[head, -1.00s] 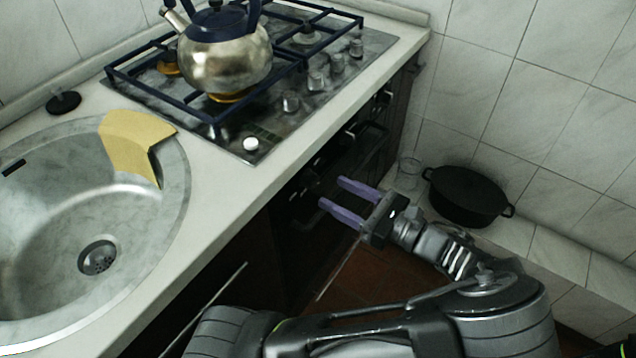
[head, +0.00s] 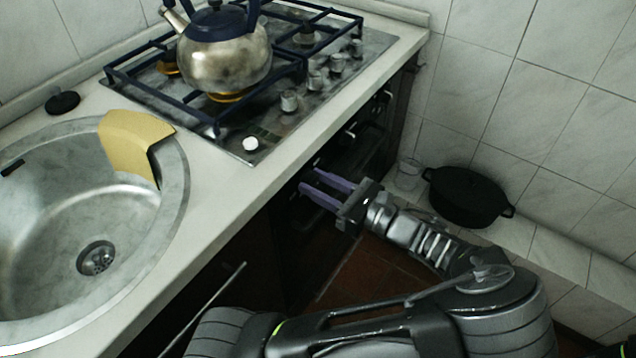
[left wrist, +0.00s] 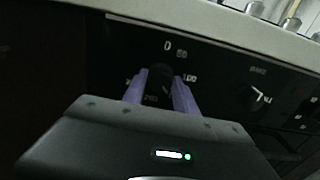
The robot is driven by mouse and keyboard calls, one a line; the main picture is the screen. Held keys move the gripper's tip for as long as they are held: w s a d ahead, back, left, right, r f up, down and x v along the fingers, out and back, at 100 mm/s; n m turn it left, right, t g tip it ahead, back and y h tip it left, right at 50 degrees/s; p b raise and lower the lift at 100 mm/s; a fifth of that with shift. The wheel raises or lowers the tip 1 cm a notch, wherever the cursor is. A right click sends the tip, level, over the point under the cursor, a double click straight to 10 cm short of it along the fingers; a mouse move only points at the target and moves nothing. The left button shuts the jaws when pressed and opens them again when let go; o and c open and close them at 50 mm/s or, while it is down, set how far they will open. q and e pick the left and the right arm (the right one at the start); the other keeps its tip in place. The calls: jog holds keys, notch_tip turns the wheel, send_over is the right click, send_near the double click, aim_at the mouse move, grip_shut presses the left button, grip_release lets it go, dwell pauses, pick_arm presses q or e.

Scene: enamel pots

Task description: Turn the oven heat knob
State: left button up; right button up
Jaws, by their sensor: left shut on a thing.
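The oven heat knob (left wrist: 160,86) is dark and round, on the black oven panel, with pale numbers around it in the left wrist view. My left gripper (left wrist: 160,94) has its two purple fingers on either side of the knob and is shut on it. In the head view my left gripper (head: 318,188) reaches the oven front (head: 340,165) below the counter edge; the fingertips and the knob are hard to make out there. My right gripper is not in view.
Another knob (left wrist: 259,98) sits to the right on the panel. The counter edge (head: 262,195) overhangs above the fingers. The hob (head: 270,125) carries a kettle (head: 225,65). A black pot (head: 467,196) and a glass (head: 408,172) stand on the right ledge.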

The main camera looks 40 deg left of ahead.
pick_arm(q)
grip_shut()
